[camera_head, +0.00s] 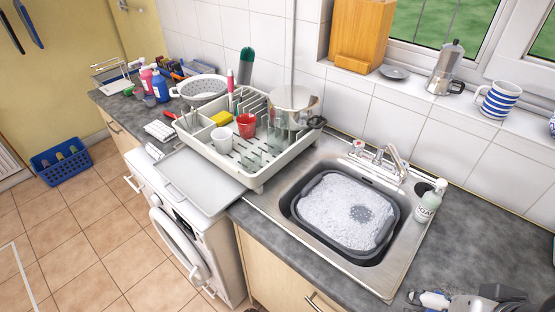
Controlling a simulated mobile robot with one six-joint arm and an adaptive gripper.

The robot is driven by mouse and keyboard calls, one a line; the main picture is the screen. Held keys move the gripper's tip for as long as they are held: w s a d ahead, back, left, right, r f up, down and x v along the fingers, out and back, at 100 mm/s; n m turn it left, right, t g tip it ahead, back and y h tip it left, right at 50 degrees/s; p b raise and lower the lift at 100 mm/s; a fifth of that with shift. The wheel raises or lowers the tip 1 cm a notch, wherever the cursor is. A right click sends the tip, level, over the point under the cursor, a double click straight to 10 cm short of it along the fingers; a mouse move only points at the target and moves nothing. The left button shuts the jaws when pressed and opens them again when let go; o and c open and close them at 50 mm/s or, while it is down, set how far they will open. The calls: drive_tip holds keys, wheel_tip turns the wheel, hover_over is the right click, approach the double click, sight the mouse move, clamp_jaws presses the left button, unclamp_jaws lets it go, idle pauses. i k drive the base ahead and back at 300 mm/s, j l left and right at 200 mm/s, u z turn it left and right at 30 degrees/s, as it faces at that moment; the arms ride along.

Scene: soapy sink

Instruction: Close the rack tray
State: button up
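The dish rack (252,168) is pale grey and stands on the counter left of the sink. Its flat rack tray (198,183) sticks out from the rack's left front side, over the top of the washing machine. The tray is pulled well out, and its visible surface is empty. What looks like my gripper (428,298) is at the bottom right edge, over the counter, far from the tray and touching neither it nor the rack. It is small and partly cut off, so I cannot tell whether its fingers are open or shut.
The rack holds a red mug (246,125), a white mug (224,139), glasses and a metal pot (293,106). The sink with a soapy basin (345,212) lies between gripper and rack. A soap bottle (430,202) stands at the sink's right edge.

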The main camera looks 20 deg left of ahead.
sight(208, 187)
drive_tip(key=u, duration=1.95)
drive_tip(key=i+j, duration=0.25)
drive_tip(key=i, duration=0.3)
drive_tip(key=i+j+z, duration=0.1)
drive_tip(key=i+j, duration=0.15)
drive_tip(key=i, duration=0.25)
